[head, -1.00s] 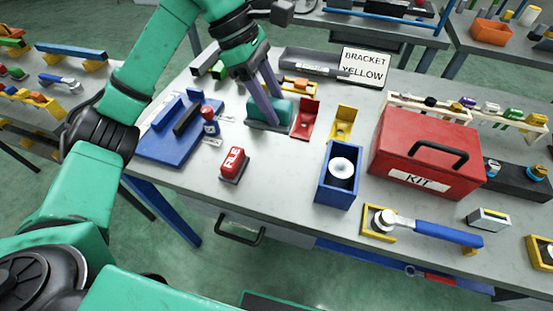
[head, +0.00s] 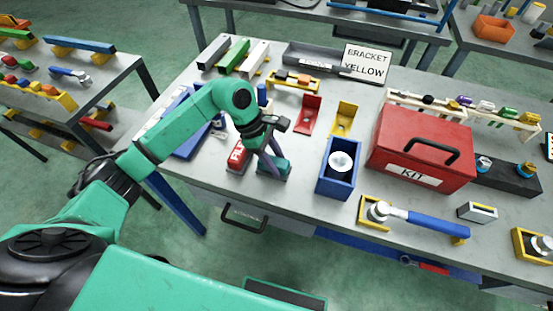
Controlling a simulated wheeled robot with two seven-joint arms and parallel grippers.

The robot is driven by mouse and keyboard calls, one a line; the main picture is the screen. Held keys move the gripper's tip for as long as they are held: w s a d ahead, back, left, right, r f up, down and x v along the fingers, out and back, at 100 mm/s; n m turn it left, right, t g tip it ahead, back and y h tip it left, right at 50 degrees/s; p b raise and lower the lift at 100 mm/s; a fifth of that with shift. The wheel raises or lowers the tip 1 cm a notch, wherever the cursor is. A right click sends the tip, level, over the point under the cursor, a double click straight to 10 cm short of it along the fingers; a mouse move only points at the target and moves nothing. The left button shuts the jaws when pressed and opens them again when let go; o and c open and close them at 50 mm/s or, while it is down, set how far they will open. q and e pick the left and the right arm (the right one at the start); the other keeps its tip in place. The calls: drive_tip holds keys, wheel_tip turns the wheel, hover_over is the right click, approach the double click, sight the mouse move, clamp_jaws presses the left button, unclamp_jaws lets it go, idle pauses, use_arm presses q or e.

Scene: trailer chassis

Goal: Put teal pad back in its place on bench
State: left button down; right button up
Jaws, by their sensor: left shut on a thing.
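The teal pad (head: 274,166) is a small teal block with a darker base, near the front edge of the grey bench (head: 300,190). My left gripper (head: 270,164) comes down over it and is shut on it. The fingers and wrist hide part of the pad. Whether its base touches the bench or hangs just above it, I cannot tell. My right gripper is not in view.
A blue open box (head: 338,181) stands to the right, then a red KIT box (head: 420,148). Behind the pad are a red bracket (head: 308,117) and a yellow one (head: 344,121). A blue board (head: 187,142) lies left, partly behind my arm. Bench behind the pad is bare.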

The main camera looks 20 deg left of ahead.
use_arm(q)
drive_tip(key=shift+f, duration=0.15)
drive_tip(key=shift+c, duration=2)
unclamp_jaws()
drive_tip(key=shift+r, duration=0.25)
drive_tip(key=shift+a+r, duration=0.1)
drive_tip(key=shift+r, duration=0.1)
drive_tip(key=b+v, duration=0.2)
drive_tip(key=v, duration=0.9)
drive_tip(key=shift+r+b, duration=0.25)
drive_tip(key=shift+b, duration=0.05)
